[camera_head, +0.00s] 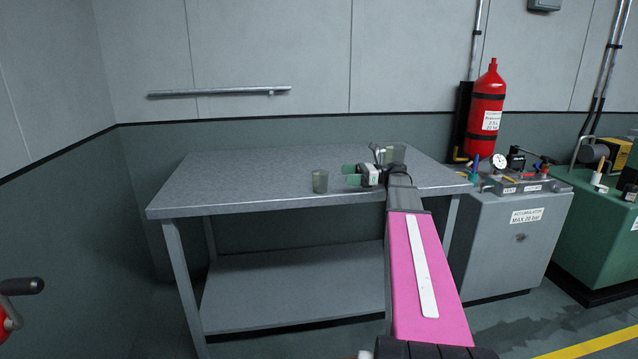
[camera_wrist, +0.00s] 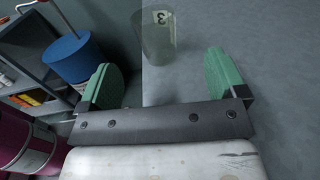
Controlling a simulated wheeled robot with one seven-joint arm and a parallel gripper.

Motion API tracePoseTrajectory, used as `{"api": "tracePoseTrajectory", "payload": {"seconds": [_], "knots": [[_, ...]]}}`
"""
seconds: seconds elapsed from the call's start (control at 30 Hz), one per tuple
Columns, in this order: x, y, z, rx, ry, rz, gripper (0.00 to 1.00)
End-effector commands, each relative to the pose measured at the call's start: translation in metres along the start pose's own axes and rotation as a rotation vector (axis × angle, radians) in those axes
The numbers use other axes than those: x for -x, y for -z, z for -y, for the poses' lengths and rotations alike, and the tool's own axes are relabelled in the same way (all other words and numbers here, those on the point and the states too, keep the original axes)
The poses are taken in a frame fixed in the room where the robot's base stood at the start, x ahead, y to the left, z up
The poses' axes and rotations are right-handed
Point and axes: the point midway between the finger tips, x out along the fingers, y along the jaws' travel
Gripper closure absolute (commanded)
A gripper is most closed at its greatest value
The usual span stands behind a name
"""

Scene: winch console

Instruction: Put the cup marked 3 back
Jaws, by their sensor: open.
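A translucent grey-green cup (camera_wrist: 157,44) with a light label reading 3 shows at the top of the wrist view, ahead of my fingers. It appears to be the cup (camera_head: 320,182) near the table's front edge in the head view, where its number cannot be read. My gripper (camera_head: 347,175) is just right of it, open and pointing left. In the wrist view my gripper (camera_wrist: 160,60) has its green fingers spread wide with nothing between them. A gap separates the fingers from the cup. A second cup (camera_head: 398,152) stands behind my wrist, partly hidden, its marking unseen.
The grey metal table (camera_head: 240,180) has clear top space left of the cups and a lower shelf (camera_head: 290,290). A grey accumulator cabinet (camera_head: 515,235) with valves and a red cylinder (camera_head: 486,110) stand at the right. A rail (camera_head: 220,92) is on the back wall.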

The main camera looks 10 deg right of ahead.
Motion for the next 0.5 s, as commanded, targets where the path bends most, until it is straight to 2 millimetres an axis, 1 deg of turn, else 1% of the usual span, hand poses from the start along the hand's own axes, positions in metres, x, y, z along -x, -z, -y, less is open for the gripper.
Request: {"api": "tracePoseTrajectory", "payload": {"seconds": [0.13,0.3,0.4,0.5], "knots": [[-0.014,0.000,-0.001,0.000,-0.002,0.000,0.09],[-0.040,0.000,-0.002,0.000,-0.002,0.000,0.09],[-0.051,0.001,-0.002,0.000,-0.001,0.000,0.09],[-0.056,0.001,-0.002,0.000,0.000,0.000,0.09]]}}
